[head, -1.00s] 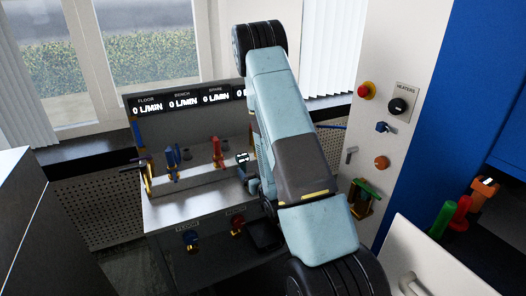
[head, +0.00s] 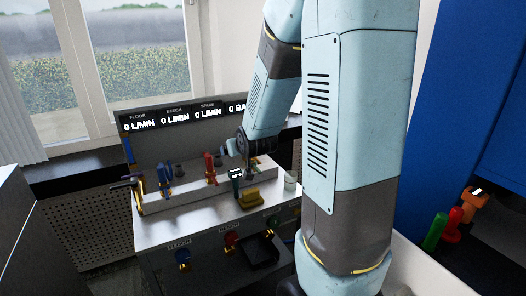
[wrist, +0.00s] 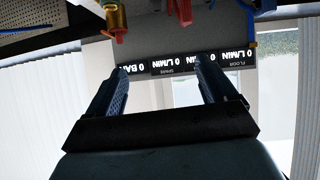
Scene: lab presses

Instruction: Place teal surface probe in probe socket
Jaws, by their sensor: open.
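A small dark teal-green device with a lit display on top (head: 236,176), which looks like the teal surface probe, stands on the bench in the head view. A yellow block (head: 249,199) is just in front of it; I cannot tell whether this belongs to the probe socket. No socket can be clearly made out. My gripper is open and empty in the wrist view (wrist: 160,70), its two fingers apart with the display panel beyond them. In the head view my arm comes down behind the probe, and the fingers are hard to make out.
The bench (head: 185,228) carries a blue valve (head: 163,175), a red valve (head: 210,168) and a white cup (head: 291,181). A display panel (head: 180,117) stands behind. Green (head: 435,232), red (head: 453,225) and orange (head: 473,198) items are at the right. The bench's front left is clear.

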